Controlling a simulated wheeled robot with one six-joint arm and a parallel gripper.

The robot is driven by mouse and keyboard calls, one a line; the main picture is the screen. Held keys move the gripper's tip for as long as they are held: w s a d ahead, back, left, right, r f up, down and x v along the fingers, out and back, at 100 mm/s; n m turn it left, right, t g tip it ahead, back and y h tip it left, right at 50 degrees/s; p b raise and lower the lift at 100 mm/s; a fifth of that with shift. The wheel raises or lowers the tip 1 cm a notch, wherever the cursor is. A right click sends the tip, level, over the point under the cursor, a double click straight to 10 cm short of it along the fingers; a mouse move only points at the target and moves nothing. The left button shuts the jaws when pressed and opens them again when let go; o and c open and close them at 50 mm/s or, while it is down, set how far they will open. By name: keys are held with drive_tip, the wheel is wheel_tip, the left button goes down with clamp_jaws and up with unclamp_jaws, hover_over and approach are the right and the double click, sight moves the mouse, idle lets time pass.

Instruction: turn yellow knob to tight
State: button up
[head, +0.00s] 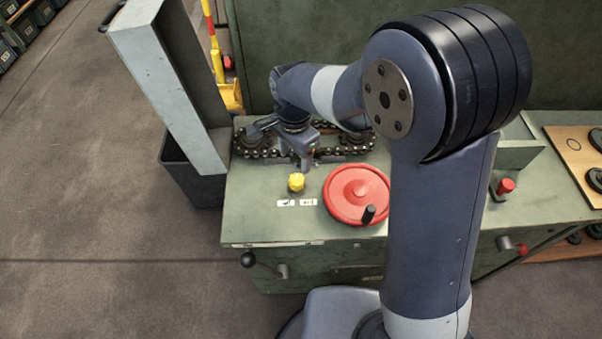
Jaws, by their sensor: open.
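The yellow knob (296,183) stands on the green bench top (262,222), left of the red handwheel. Two small white labels (296,202) lie just in front of it; their print is too small to read. My gripper (304,166) points down from my arm, just behind and slightly right of the knob in the picture. It looks apart from the knob, but the exact gap is hard to tell. Its jaws are open with nothing visible between them; the fingertips are small and partly hidden.
A red handwheel (355,192) with a black handle is close to the knob's right. A chain on sprockets (262,148) runs behind my gripper. A tall grey panel (168,85) stands at the left. A black-knobbed lever (250,259) sticks out at the front.

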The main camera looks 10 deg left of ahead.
sight(296, 179)
wheel_tip(296, 179, down, 10)
drive_tip(key=shift+r+p, duration=0.1)
drive_tip(key=shift+p, duration=0.35)
drive_tip(key=shift+c, duration=0.2)
drive_tip(key=c, duration=0.9)
